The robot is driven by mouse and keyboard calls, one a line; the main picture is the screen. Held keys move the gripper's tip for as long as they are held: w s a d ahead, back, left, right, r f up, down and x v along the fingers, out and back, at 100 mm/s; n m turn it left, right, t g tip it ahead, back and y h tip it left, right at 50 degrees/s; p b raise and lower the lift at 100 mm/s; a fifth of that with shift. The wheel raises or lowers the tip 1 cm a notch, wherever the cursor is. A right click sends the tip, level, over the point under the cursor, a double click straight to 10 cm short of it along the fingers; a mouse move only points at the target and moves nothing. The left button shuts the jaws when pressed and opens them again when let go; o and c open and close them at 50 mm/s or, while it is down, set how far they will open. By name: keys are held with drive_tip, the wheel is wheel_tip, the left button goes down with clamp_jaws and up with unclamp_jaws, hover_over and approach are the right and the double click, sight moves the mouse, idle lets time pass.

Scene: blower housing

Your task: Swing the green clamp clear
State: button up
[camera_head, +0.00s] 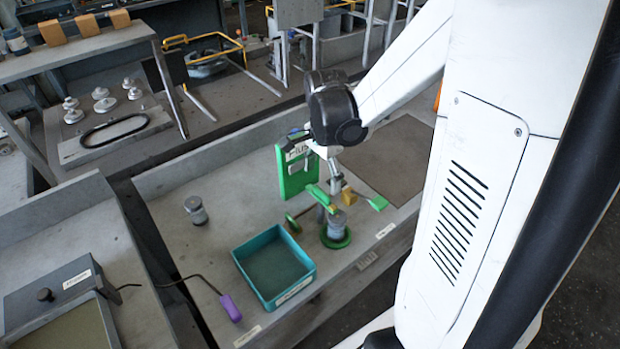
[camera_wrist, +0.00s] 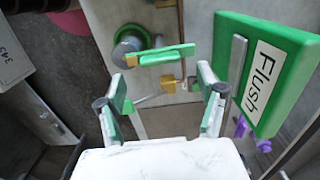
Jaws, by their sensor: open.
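The green clamp (camera_wrist: 162,55) shows in the wrist view as a narrow green bar with a yellow-orange block at its left end. It lies beyond my fingertips, roughly centred between them and apart from them. My gripper (camera_wrist: 162,82) is open, with nothing between its green-padded fingers. In the head view my gripper (camera_head: 334,178) is above the bench, close to the clamp bar (camera_head: 319,196). Below the bar, a grey cylinder (camera_head: 337,226) stands in a green ring (camera_head: 336,240). My arm and fingers partly hide the clamp's mounting.
An upright green board marked "Flush" (camera_wrist: 262,75) stands close to my gripper's right in the wrist view. A teal tray (camera_head: 274,266), a grey canister (camera_head: 196,210) and a purple-handled tool (camera_head: 230,308) are on the bench. The bench's left part has free room.

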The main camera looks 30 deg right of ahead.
sight(322, 191)
drive_tip(key=shift+f, duration=3)
drive_tip(key=c, duration=1.2)
drive_tip(key=shift+o, duration=0.2)
